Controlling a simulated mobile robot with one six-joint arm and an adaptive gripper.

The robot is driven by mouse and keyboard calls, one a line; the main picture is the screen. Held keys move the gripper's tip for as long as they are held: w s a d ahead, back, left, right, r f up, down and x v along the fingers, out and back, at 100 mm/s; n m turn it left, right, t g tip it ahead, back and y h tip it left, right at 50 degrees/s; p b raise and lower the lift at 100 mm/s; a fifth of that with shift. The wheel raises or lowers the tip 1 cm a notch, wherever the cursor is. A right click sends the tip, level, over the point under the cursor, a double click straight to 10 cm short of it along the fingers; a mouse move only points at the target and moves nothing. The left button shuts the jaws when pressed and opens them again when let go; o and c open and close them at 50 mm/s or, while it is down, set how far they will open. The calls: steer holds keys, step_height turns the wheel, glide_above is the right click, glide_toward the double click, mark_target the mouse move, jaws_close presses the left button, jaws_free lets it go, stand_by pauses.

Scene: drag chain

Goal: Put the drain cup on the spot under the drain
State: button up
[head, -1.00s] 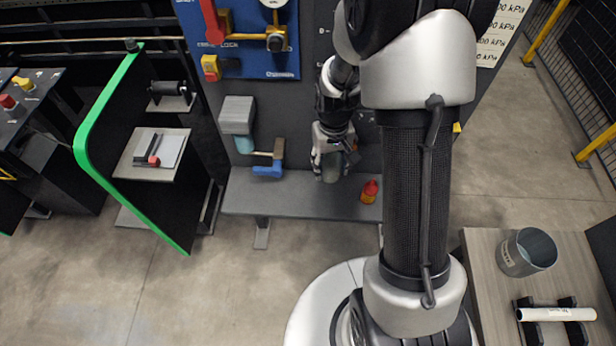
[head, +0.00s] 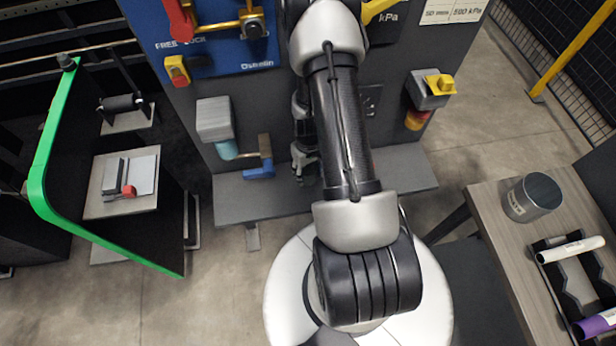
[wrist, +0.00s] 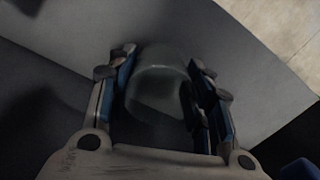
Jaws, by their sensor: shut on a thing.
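The drain cup (wrist: 158,88), a greyish see-through cup, sits between the two fingers of my gripper (wrist: 161,66) in the wrist view, and the gripper is shut on it. In the head view my gripper (head: 304,163) is low against the dark panel, just above the grey shelf (head: 235,200) and right of a blue-handled valve (head: 260,168). My arm partly hides it, and I cannot make out the cup there. The spot under the drain is not clearly visible.
A grey box with a teal lower part (head: 214,122) is on the panel left of the valve. A side table (head: 480,200) carries a metal cup (head: 533,198) and a rack with tubes. A green-edged partition (head: 45,140) stands left.

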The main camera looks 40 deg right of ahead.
mark_target(308, 173)
steer(key=shift+f+b, duration=0.45)
steer(key=shift+f, duration=1.15)
steer(key=shift+f, duration=0.2)
steer(key=o, duration=1)
steer(key=shift+o, duration=0.2)
steer(key=shift+r, duration=0.15)
